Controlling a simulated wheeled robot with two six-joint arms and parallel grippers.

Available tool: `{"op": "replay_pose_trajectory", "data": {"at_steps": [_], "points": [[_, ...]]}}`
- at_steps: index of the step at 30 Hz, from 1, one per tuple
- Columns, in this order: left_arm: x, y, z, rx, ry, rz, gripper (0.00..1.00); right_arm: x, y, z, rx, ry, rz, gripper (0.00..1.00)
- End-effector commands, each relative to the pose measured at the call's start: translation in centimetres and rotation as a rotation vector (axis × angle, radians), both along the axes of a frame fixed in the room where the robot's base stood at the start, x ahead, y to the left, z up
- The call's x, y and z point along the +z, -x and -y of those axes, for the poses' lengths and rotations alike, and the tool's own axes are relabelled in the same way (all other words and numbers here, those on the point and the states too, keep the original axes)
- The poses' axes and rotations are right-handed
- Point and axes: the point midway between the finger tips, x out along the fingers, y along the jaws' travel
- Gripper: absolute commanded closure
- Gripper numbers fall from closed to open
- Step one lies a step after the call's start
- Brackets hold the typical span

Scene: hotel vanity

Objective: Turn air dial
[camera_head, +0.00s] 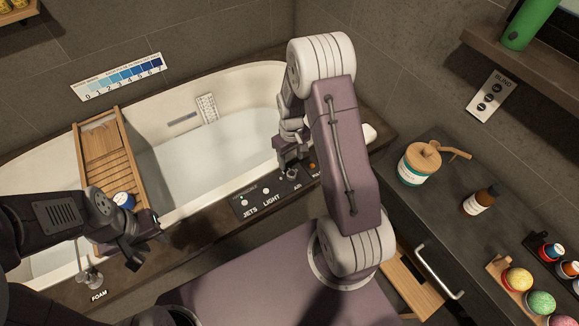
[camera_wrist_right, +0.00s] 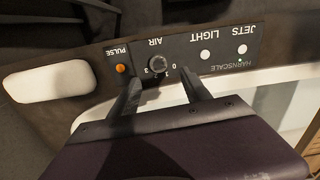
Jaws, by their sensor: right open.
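The air dial (camera_wrist_right: 156,65) is a small dark round knob on the black control panel (camera_wrist_right: 215,50), under the word AIR with numbers around it. In the right wrist view the open fingers of my right gripper (camera_wrist_right: 160,76) lie on either side of the dial, and I see no contact. In the head view my right gripper (camera_head: 291,168) is over the panel (camera_head: 250,200) by AIR and largely covers the dial. My left gripper (camera_head: 136,258) is at the tub's near edge, far left of the panel; its jaws are unclear.
An orange PULSE button (camera_wrist_right: 121,69) and two white buttons flank the dial. A white pillow-like pad (camera_wrist_right: 48,82) lies beside the panel. A wooden tray (camera_head: 105,150) spans the tub (camera_head: 200,150). A jar (camera_head: 418,165) and bottle (camera_head: 479,201) stand on the right counter.

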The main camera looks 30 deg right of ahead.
Motion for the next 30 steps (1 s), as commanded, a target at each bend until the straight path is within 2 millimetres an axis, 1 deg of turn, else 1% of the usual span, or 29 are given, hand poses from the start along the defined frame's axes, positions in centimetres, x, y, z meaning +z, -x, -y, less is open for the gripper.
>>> {"op": "replay_pose_trajectory", "data": {"at_steps": [2,4,9,12,15,18,25,26,27,29,30], "points": [[-0.3,0.0,0.0,0.0,0.0,0.0,0.64,-0.6,0.0,0.0,0.0,-0.001,-0.002,0.44],[-0.6,0.0,0.0,0.0,0.0,0.0,0.64,-1.7,0.0,0.0,0.0,-0.001,-0.002,0.44],[-1.5,0.0,0.0,0.0,0.0,0.0,0.64,-5.5,0.1,0.0,0.0,-0.001,-0.002,0.44],[-1.9,0.0,0.0,0.0,0.0,0.0,0.64,-7.3,0.1,0.0,0.0,-0.001,-0.002,0.44],[-2.1,0.0,0.0,0.0,0.0,0.0,0.64,-8.5,0.0,0.0,0.0,0.0,0.0,0.44],[-2.2,0.0,0.0,0.0,0.0,0.0,0.64,-9.0,0.0,0.0,0.0,0.0,0.001,0.44],[-2.2,0.0,0.0,0.0,0.0,0.0,0.64,-9.1,0.0,0.0,0.0,0.0,0.001,0.44],[-2.2,0.0,0.0,0.0,0.0,0.0,0.64,-9.1,0.0,0.0,0.0,0.0,0.001,0.47],[-2.2,0.0,0.0,0.0,0.0,0.0,0.64,-9.1,0.0,0.0,0.0,0.0,0.001,0.58],[-2.2,0.0,0.0,0.0,0.0,0.0,0.64,-9.1,0.0,0.0,0.0,0.0,0.001,0.75],[-2.2,0.0,0.0,0.0,0.0,0.0,0.64,-9.1,0.0,0.0,0.0,0.0,0.001,0.86]]}}
